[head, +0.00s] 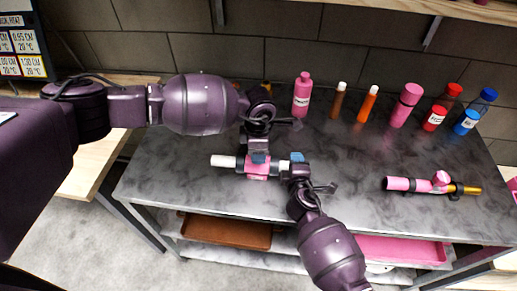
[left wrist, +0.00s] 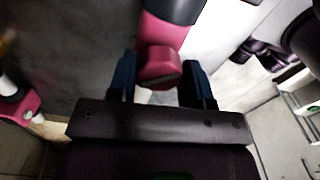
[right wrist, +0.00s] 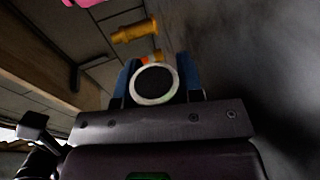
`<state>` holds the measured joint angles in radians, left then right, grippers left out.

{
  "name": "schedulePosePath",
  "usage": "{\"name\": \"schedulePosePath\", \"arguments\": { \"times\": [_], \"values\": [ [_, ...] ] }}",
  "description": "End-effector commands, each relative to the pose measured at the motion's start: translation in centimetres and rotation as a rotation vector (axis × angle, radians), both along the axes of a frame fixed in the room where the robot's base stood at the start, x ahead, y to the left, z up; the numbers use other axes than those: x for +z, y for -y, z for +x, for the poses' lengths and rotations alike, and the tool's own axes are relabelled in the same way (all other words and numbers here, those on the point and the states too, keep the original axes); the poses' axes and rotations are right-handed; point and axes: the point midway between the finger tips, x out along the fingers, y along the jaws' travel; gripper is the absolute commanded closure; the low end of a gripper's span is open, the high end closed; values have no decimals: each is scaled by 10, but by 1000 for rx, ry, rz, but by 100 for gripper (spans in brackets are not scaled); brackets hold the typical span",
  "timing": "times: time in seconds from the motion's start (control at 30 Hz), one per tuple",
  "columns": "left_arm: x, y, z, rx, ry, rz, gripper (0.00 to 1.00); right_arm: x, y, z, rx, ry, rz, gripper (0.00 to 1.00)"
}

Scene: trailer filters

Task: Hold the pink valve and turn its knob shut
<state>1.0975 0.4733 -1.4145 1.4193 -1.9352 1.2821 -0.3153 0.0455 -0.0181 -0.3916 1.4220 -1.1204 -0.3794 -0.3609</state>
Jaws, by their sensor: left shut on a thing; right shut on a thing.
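The pink valve (head: 257,169) with white pipe ends is held in the air over the front of the grey table, lying roughly level. My left gripper (head: 258,155) reaches it from above and is shut at its pink middle. In the left wrist view, a blocky pink part (left wrist: 160,66) sits between the blue fingertips. My right gripper (head: 297,160) comes from the front and is shut at the valve's right end. In the right wrist view, a round white-rimmed end (right wrist: 154,84) with a dark centre sits between the fingertips. The turn angle of the knob cannot be told.
A similar pink piece with a brass end (head: 425,184) lies on the grey table (head: 340,205) at the right. A pink bottle (head: 302,94), orange, red and blue bottles stand along the back wall. Brown (head: 228,232) and pink (head: 400,248) trays sit on the shelf below.

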Motion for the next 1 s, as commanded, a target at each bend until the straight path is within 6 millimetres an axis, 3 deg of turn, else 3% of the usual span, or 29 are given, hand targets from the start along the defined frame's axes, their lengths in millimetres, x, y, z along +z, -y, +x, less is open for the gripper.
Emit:
{"name": "schedulePosePath", "arguments": {
  "times": [0.6, 1.0],
  "values": [
    [1, -1, 0, -533, 2, 2, 78, -1, 1, 0, -1, -2, -1, 98],
    [1, -1, 0, -694, 2, 2, 78, -1, 1, -1, -1, -2, -1, 98]
  ]
}}
